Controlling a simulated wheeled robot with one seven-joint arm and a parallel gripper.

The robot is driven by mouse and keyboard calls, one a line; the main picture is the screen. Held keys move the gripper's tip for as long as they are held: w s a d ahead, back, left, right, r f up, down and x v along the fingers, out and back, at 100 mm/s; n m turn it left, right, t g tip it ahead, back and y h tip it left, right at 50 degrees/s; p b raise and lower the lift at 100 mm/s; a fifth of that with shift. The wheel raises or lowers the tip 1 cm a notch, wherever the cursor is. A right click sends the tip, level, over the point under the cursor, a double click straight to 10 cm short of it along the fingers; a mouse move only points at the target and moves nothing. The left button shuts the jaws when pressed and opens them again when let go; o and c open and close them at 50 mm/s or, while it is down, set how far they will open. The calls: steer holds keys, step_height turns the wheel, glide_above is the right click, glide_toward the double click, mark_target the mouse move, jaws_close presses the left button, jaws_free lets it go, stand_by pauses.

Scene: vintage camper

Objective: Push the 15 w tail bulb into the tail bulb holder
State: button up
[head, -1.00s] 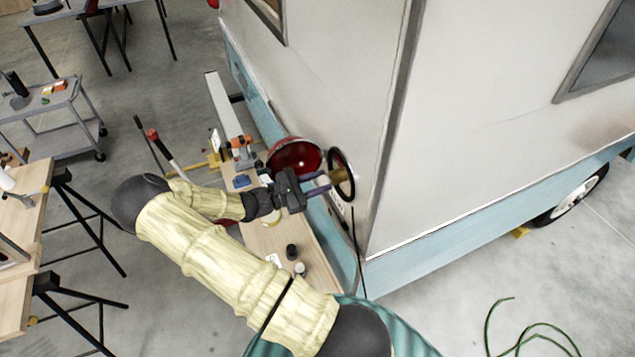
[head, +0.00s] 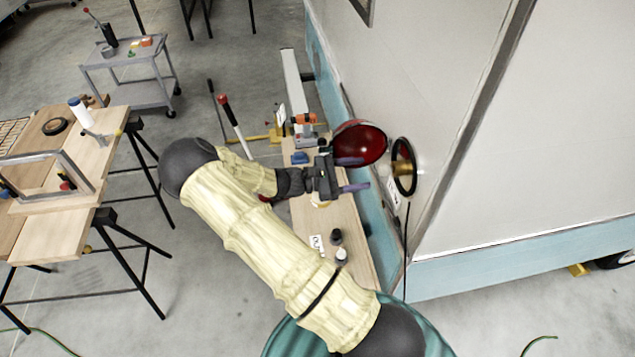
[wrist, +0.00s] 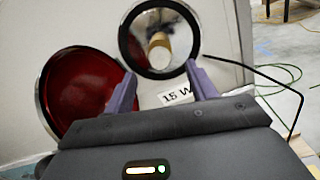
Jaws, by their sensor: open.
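The tail bulb holder (head: 404,167) is a round black-rimmed fitting with a mirror-like inside on the camper's pale wall. In the wrist view the holder (wrist: 124,42) lies straight ahead, with a "15 W" label (wrist: 176,96) below it. A short tan-gold cylinder (wrist: 158,46) sits inside the ring; I take it for the 15 W bulb, but cannot tell it from the socket or how deep it sits. My gripper (head: 366,173) is open and empty, its two purple fingers pointing at the holder from a short distance left of it.
A red round lamp lens (head: 361,143) stands beside the holder, close to the upper finger. A narrow wooden bench (head: 350,235) with small items lies below my gripper. A black cable (head: 406,235) hangs under the holder. Open floor lies to the left of the bench.

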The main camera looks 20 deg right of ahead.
steer(key=b+v, duration=0.3)
steer(key=v, duration=0.8)
steer(key=shift+b, duration=0.35)
steer(key=shift+f, duration=0.1)
steer(key=s+f+m+y, duration=0.3)
steer(key=s+m+y, duration=0.2)
steer(key=s+y, duration=0.35)
steer(key=s+a+r+m+t+y, duration=0.5)
steer(key=a+r+m+t+y, duration=0.2)
steer(key=a+y, duration=0.1)
steer(key=shift+y+b, duration=0.3)
steer(key=shift+y, duration=0.15)
